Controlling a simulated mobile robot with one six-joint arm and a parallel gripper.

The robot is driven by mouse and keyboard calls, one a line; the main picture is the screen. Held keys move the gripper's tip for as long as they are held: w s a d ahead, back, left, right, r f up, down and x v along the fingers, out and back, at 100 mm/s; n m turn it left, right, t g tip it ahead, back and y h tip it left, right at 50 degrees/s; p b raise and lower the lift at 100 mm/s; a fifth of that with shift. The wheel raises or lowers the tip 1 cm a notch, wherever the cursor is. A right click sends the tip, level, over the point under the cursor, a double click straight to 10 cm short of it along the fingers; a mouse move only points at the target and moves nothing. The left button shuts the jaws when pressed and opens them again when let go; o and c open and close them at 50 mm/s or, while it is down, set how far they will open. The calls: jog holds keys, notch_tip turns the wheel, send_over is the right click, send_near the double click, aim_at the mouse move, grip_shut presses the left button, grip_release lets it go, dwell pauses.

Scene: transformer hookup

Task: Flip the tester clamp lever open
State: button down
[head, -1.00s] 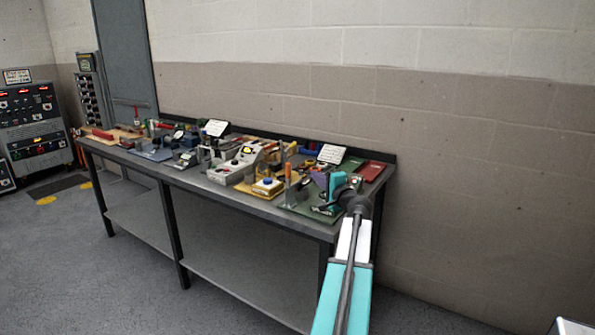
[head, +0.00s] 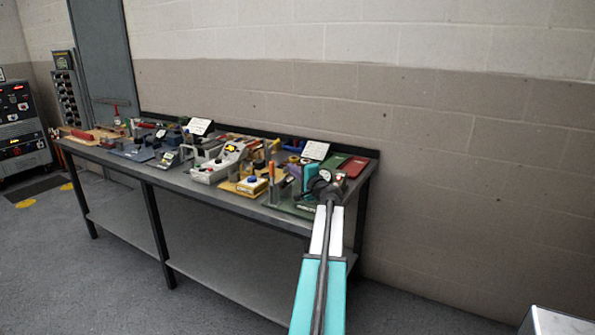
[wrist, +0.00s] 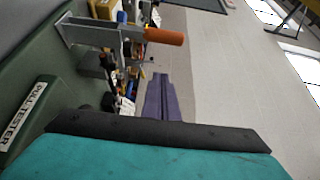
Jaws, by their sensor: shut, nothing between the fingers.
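The tester clamp lever has an orange grip (head: 271,171) and stands upright at the right part of the bench. In the wrist view, its orange grip (wrist: 164,37) is on the end of a grey metal arm above a green base (wrist: 48,62). A white "PULL TESTER" label (wrist: 22,116) is on the base side. My gripper (head: 295,170) is just right of the lever in the head view. Its purple fingers (wrist: 160,78) are together and empty, apart from the orange grip in the wrist view. Contact is not visible.
The bench (head: 200,190) is crowded with fixtures left of the lever. A yellow block with a blue button (head: 251,184) stands close by. A white sign (head: 315,150) and a red panel (head: 353,166) are behind. The wall runs along the back, with open floor in front.

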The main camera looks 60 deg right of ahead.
aim_at(272, 168)
jog(key=shift+w+a+p, duration=0.3)
jog(key=shift+w+p, duration=0.1)
jog(key=shift+w, duration=0.35)
jog(key=shift+w+a+p, duration=0.3)
jog(key=shift+w+p, duration=0.15)
jog(key=shift+w, duration=0.3)
jog(key=shift+w+a+p, duration=0.3)
jog(key=shift+w+p, duration=0.1)
jog(key=shift+w, duration=0.35)
jog(key=shift+b, duration=0.4)
